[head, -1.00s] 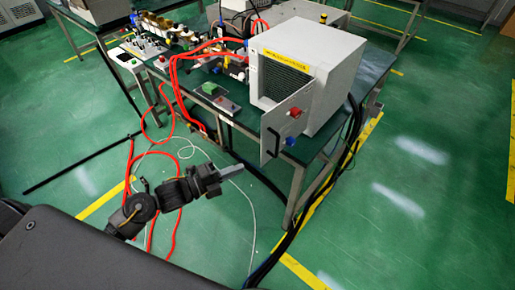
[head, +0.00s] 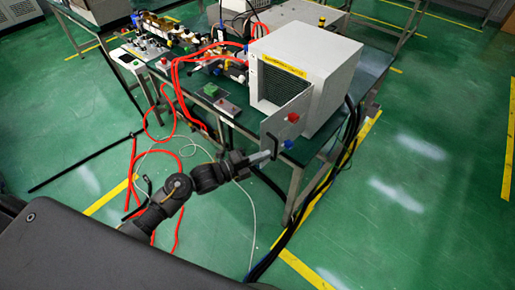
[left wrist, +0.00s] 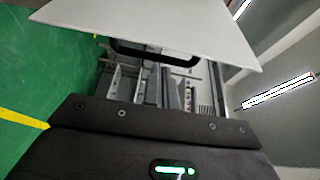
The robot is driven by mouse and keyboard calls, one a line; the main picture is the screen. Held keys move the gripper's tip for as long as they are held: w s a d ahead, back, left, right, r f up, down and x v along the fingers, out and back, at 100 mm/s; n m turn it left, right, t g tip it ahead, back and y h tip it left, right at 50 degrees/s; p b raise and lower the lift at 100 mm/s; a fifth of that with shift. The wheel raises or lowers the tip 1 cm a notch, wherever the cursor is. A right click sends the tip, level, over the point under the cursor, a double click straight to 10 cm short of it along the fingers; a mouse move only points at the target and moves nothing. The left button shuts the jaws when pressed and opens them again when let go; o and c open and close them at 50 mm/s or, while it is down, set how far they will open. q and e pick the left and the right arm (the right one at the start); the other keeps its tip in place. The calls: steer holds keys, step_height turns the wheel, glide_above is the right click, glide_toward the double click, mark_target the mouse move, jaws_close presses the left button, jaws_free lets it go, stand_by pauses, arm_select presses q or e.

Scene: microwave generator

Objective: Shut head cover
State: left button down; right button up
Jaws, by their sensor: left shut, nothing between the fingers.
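The white box-shaped generator (head: 333,75) stands on the table at the right in the head view. Its head cover (head: 284,122), a flat grey panel with a red and a blue knob, stands swung open at the box's front. In the left wrist view the cover (left wrist: 200,18) fills the top, with its black handle (left wrist: 150,52) close to the fingers. My left gripper (head: 268,156) is shut and empty, its tips at the cover's lower left edge by the handle. I cannot tell whether they touch it. My right gripper is not in view.
The green-topped table (head: 222,113) carries red hoses (head: 185,62) and lab parts left of the generator. Red hoses and cables lie on the green floor below. Dark cables (head: 345,150) hang down at the table's right end.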

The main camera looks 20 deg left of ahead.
arm_select(q)
steer(key=shift+w+a+p, duration=0.15)
steer(key=shift+w+a, duration=0.05)
steer(key=shift+a, duration=0.3)
steer(key=shift+w+a+p, duration=0.15)
steer(key=shift+w+a, duration=0.05)
steer(key=shift+a, duration=0.25)
